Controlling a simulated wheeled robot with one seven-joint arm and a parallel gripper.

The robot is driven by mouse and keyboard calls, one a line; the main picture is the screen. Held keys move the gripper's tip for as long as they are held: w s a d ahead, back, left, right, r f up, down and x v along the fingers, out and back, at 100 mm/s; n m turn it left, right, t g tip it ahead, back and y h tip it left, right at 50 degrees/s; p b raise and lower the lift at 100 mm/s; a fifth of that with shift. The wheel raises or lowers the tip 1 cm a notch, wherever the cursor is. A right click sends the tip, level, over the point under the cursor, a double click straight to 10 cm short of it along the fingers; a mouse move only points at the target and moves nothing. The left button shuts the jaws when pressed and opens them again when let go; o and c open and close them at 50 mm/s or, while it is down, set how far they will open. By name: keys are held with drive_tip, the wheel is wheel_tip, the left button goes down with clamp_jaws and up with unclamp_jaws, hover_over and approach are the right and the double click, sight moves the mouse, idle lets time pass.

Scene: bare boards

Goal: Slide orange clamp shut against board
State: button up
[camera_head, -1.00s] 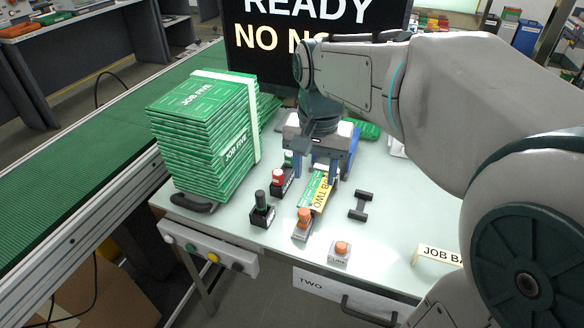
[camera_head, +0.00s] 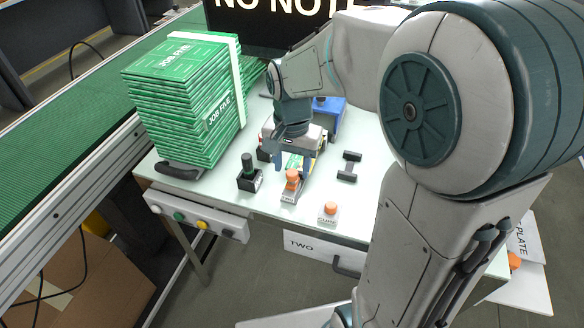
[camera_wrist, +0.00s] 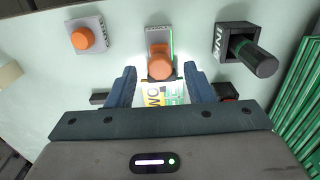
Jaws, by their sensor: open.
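The orange clamp (camera_head: 291,181), an orange knob on a grey base, stands on the pale table at the front end of the JOB TWO board. It also shows in the wrist view (camera_wrist: 160,63), just past the fingertips. The green and yellow board (camera_wrist: 158,94) lies between my fingers in the wrist view and is mostly hidden under my gripper in the head view. My gripper (camera_head: 293,163) is open, pointing down just behind the clamp, with a blue finger on each side. In the wrist view my gripper (camera_wrist: 160,72) holds nothing. Contact with the knob cannot be told.
A black ink stand with a green-black handle (camera_head: 248,172) is close on the left. A CURE button (camera_head: 329,212) is at the front right, a dark bar-shaped piece (camera_head: 349,166) to the right. A strapped stack of green boards (camera_head: 180,95) fills the left.

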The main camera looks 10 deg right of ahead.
drive_tip(key=shift+f, duration=0.6)
clamp_jaws()
drive_tip(key=shift+s+a, duration=0.4)
drive_tip(key=shift+s, duration=0.3)
drive_tip(key=shift+s+a, duration=0.4)
drive_tip(key=shift+s, duration=0.25)
unclamp_jaws()
drive_tip(key=shift+s+a, duration=0.1)
